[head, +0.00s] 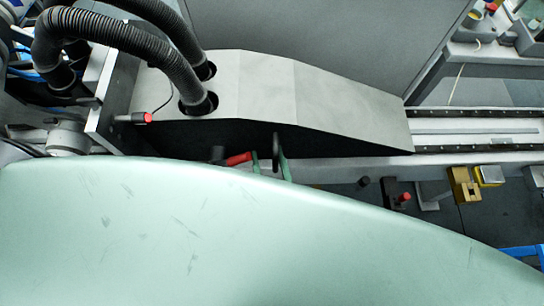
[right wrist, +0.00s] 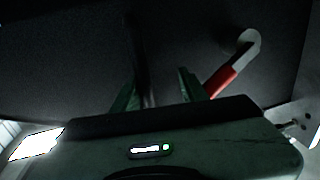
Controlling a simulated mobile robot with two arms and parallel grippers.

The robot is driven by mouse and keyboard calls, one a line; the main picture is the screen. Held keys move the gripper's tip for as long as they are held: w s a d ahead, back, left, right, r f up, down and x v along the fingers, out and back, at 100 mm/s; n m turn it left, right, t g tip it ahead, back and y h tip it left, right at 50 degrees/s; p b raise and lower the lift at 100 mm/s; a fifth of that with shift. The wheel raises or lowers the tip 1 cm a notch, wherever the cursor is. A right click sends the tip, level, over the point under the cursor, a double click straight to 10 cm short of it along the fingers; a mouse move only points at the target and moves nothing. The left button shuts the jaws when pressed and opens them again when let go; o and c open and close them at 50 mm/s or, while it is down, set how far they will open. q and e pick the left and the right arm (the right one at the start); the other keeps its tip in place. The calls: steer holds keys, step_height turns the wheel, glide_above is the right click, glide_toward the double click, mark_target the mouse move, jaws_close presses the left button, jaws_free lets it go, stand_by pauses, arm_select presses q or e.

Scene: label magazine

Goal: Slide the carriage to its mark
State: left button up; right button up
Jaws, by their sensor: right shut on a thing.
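The carriage appears to be the grey sloped housing (head: 265,85) on the rail, with two ribbed hoses entering its top. Its dark near side (head: 340,143) faces me and fills the back of the right wrist view. My right gripper (head: 271,160) is at this dark side, with green fingers low beside it. It is shut on a dark upright bar (right wrist: 140,55), which stands between the fingers in the right wrist view. A red-handled lever (head: 238,159) is just left of the fingers in the head view. I cannot pick out the mark. My left gripper is out of view.
The rail (head: 475,131) runs clear to the right of the housing. Below it are a brass-coloured block (head: 464,185), a yellow-topped block (head: 490,175) and a red-knobbed fitting (head: 404,197). My pale green arm hides the foreground. A metal plate (head: 115,100) stands at the left.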

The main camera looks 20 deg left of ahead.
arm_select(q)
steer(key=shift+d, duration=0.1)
arm_select(e)
steer(key=shift+s, duration=0.15)
steer(key=shift+s+d+f, duration=0.1)
steer(key=shift+s+d, duration=0.05)
arm_select(q)
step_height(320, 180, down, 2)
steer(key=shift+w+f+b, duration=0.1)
steer(key=shift+b, duration=1.05)
arm_select(e)
steer(key=v, duration=0.7)
steer(key=shift+s, duration=0.2)
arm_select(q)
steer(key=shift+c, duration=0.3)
